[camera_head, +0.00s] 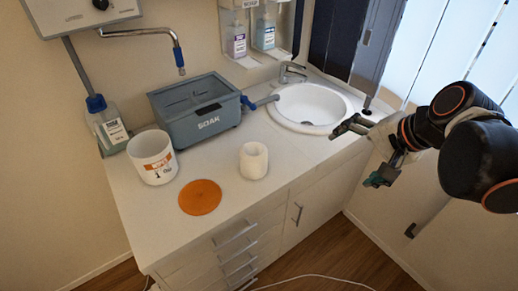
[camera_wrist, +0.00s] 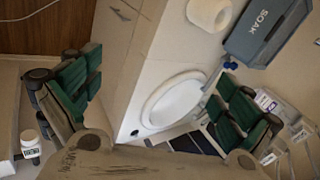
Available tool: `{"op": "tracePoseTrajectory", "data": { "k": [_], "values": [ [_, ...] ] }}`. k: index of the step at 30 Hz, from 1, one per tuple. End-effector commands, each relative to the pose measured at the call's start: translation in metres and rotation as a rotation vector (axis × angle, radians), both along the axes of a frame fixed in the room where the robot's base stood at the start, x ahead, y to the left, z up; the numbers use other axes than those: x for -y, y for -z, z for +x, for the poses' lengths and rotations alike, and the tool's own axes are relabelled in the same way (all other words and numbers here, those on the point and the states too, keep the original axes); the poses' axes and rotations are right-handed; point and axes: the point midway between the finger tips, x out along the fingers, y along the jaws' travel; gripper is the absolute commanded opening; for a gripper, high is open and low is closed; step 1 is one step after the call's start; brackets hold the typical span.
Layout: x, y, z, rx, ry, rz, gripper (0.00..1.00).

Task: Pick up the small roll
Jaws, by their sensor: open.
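The small roll (camera_head: 254,160) is white and stands upright on the counter, between the grey SOAK box and the counter's front edge. In the wrist view the roll (camera_wrist: 209,14) shows at the top, cut by the frame edge. My gripper (camera_head: 366,152) is to the right of the roll, near the sink's right side and well apart from it. In the wrist view its green-padded fingers (camera_wrist: 158,97) are spread wide, with nothing held between them.
A grey SOAK box (camera_head: 197,108) stands behind the roll. A white tub (camera_head: 152,158) and an orange disc (camera_head: 200,197) are to its left. The round sink (camera_head: 310,105) with a tap (camera_head: 291,72) lies between box and gripper. The counter right of the roll is clear.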

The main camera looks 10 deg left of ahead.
Motion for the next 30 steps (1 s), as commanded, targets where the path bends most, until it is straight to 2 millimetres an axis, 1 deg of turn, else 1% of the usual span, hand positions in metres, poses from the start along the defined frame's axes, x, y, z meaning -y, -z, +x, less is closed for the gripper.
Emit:
{"op": "tracePoseTrajectory", "data": {
  "k": [1,3,8,9,15,20,24,30],
  "values": [
    [-0.009,0.004,0.015,-0.037,0.024,0.059,0.98],
    [-0.023,0.008,0.03,-0.095,0.059,0.144,0.98],
    [-0.053,0.021,0.065,-0.237,0.128,0.33,0.98],
    [-0.06,0.025,0.073,-0.274,0.142,0.375,0.98],
    [-0.091,0.048,0.111,-0.471,0.201,0.583,0.98],
    [-0.111,0.072,0.134,-0.641,0.226,0.732,0.98],
    [-0.124,0.097,0.15,-0.797,0.234,0.847,0.98],
    [-0.134,0.137,0.16,-1.023,0.22,0.981,0.98]
  ]
}}
